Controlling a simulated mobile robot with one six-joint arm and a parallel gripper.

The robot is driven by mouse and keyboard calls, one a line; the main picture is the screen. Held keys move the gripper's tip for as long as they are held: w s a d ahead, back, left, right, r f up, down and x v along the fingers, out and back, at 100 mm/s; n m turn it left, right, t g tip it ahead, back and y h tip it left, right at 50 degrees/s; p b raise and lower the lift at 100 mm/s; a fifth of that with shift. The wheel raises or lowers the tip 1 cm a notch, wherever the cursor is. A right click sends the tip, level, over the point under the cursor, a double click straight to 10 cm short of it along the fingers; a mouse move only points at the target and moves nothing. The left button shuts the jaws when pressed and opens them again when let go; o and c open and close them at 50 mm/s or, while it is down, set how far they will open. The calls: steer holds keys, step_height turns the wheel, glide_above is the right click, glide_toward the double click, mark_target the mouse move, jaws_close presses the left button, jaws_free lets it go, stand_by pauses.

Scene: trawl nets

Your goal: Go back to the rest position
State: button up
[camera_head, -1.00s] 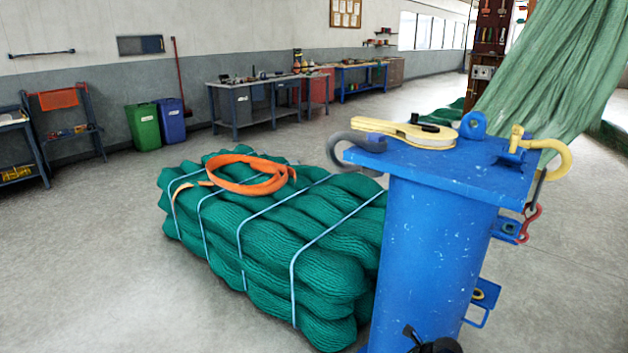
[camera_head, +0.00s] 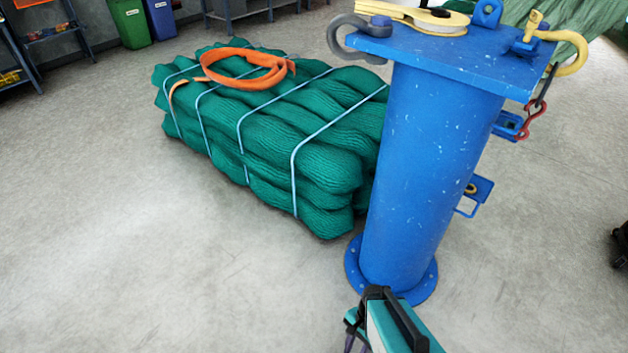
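A teal and black part of my arm shows at the bottom edge, in front of the foot of a blue steel post (camera_head: 425,165). No gripper fingers can be made out, so my gripper is not in view. The post stands upright on a round bolted base flange (camera_head: 421,290). A red shackle (camera_head: 532,122) hangs below on the right.
A strapped bundle of green net (camera_head: 290,150) lies left of the post, with a coiled orange strap (camera_head: 250,68) on top. A green bin (camera_head: 130,22) and a blue bin (camera_head: 160,18) stand far back. The floor (camera_head: 140,260) at the front left is clear.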

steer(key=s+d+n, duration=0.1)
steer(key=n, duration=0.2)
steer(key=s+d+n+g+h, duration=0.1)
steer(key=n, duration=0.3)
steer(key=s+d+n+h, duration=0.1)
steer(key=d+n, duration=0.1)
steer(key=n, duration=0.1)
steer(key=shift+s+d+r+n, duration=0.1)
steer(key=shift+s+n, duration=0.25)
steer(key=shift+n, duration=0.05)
